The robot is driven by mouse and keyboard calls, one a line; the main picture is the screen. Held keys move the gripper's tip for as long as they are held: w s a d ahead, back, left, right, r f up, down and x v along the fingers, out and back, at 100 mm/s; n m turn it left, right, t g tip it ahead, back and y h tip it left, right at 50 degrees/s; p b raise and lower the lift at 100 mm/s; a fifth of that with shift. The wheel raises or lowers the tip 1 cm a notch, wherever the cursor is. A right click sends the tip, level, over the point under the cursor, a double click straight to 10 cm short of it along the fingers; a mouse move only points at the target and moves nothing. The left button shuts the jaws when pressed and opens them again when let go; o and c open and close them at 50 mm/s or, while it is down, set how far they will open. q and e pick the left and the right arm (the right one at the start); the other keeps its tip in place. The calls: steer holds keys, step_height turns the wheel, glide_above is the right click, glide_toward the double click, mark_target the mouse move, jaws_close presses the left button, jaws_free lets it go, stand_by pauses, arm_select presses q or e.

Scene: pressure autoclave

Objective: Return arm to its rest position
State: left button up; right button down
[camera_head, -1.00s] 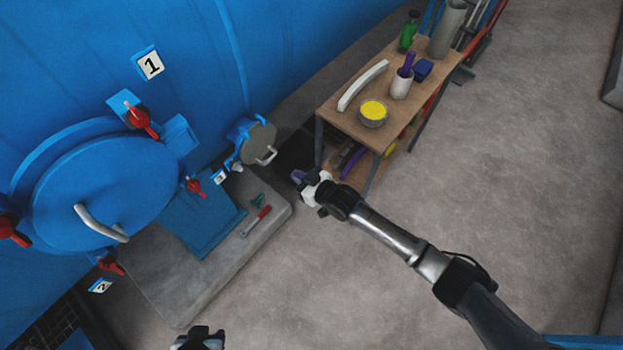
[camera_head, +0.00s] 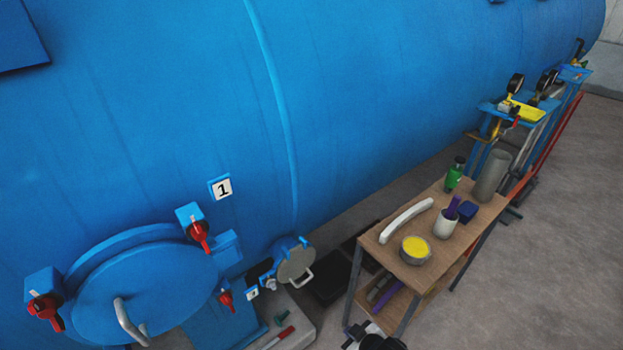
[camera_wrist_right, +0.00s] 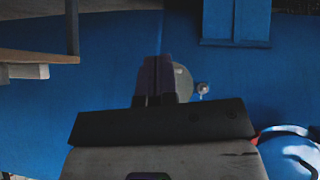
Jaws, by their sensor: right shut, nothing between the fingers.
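My right gripper (camera_head: 356,333) shows at the bottom edge of the head view, just in front of the near end of the wooden table; the rest of that arm is cut off below. In the right wrist view the dark purple fingers of my right gripper (camera_wrist_right: 153,78) are together, with nothing between them. A blue surface fills much of the view beyond them. My left gripper is not in view.
The wooden table (camera_head: 463,237) holds a yellow-filled bowl (camera_head: 415,250), a white curved bar (camera_head: 405,219), a cup and bottles. The large blue autoclave (camera_head: 370,90) has a round door (camera_head: 145,290) with red handles. Open floor (camera_head: 560,240) lies to the right.

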steer(key=s+d+r+m+h, duration=0.1)
steer(key=s+d+r+h, duration=0.15)
steer(key=r, duration=0.85)
steer(key=s+d+r+m+h, duration=0.2)
steer(key=s+d+r, duration=0.15)
steer(key=s, duration=0.25)
steer(key=s+d+f+m+g, duration=0.25)
steer(key=s+f, duration=0.25)
steer(key=s, duration=0.6)
steer(key=s+d+f+m+g, duration=0.1)
steer(key=s+d+f+g, duration=0.3)
steer(key=s, duration=0.7)
step_height(320, 180, up, 37)
steer(key=a+t+p, duration=0.1)
steer(key=t+p, duration=0.1)
steer(key=p, duration=3.6)
steer(key=shift+w+a, duration=0.25)
steer(key=shift+w, duration=0.05)
steer(key=shift+r, duration=0.1)
